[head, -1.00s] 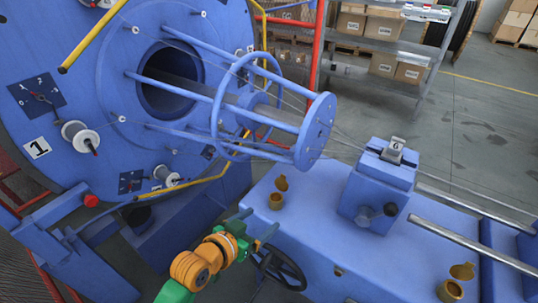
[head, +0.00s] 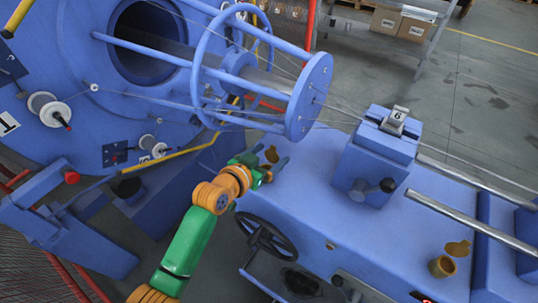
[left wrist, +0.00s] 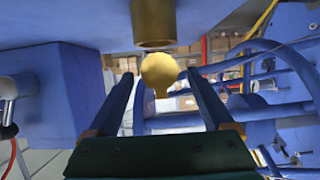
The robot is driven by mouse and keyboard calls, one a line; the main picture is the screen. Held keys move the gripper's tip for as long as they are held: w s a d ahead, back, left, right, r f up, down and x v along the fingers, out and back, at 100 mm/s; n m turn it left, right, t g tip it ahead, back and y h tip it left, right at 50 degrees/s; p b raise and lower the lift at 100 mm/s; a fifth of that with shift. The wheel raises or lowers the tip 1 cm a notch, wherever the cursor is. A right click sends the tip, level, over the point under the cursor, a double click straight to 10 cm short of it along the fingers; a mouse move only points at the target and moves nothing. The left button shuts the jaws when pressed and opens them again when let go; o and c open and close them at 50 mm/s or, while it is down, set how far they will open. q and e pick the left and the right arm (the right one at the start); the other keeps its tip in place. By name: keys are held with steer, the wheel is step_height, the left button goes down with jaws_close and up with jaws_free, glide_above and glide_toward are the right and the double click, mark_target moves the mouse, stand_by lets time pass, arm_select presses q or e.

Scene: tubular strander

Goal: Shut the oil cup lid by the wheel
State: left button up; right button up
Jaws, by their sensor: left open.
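The oil cup by the wheel is brass, and its raised lid (head: 271,154) shows just beyond my gripper in the head view. The cup body is mostly hidden there by my gripper. In the left wrist view, which looks upside down, the cup (left wrist: 153,22) is at the top centre and its open round lid (left wrist: 160,72) shows below it. My left gripper (head: 266,166) is open at the cup, with its two fingers on either side of the lid in the wrist view. I cannot tell whether they touch it. The black handwheel (head: 267,238) is in front. My right gripper is not in view.
A second brass oil cup (head: 441,266) with its lid open stands at the right of the blue bed (head: 330,205). A blue block with a black-knobbed lever (head: 388,185) stands between the cups. The cage's round end plate (head: 310,97) hangs close above my gripper.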

arm_select(q)
jaws_close()
steer(key=shift+s+a+f+b, duration=0.1)
steer(key=shift+f+b, duration=0.1)
steer(key=shift+b, duration=0.25)
steer(key=t+h+b, duration=0.1)
steer(key=b, duration=0.3)
steer(key=s+f+t+h+b, duration=0.1)
steer(key=t+b, duration=0.1)
steer(key=b, duration=0.2)
steer(key=a+t+h+b, duration=0.1)
steer(key=b, duration=0.3)
steer(key=shift+s+f+t+h, duration=0.15)
steer(key=shift+t+h, duration=0.15)
steer(key=shift+t, duration=0.1)
steer(key=shift+t+b, duration=0.4)
steer(key=shift+b, duration=0.3)
steer(key=shift+s+r+h+b, duration=0.1)
steer(key=shift+r+h+b, duration=0.2)
steer(key=shift+h, duration=0.1)
jaws_free()
